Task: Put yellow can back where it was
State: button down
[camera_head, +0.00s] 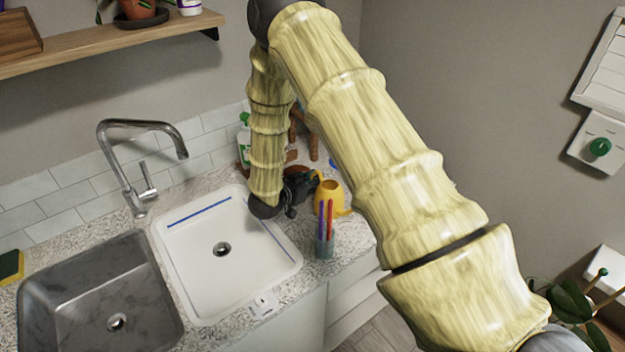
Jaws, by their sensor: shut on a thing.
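The yellow can (329,194), a small watering can with a round opening on top, is at the right part of the counter, behind a clear cup of pens. My gripper (312,184), dark and partly hidden by my arm, is at the left side of the can and shut on it. The can looks upright. Its base is hidden by the cup, so I cannot tell whether it touches the counter.
The clear cup (325,244) with red and purple pens stands close in front of the can. A white sink basin (205,270) lies to the left, with a grey sink (75,305) and faucet (128,160) beyond. A green-capped spray bottle (243,140) stands behind my arm.

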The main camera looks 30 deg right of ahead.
jog(key=shift+f, duration=0.1)
jog(key=c, duration=1.4)
grip_release()
jog(key=shift+o, duration=0.2)
jog(key=shift+a, duration=0.1)
jog(key=b+v, duration=0.4)
jog(key=v, duration=0.8)
jog(key=shift+b, duration=0.3)
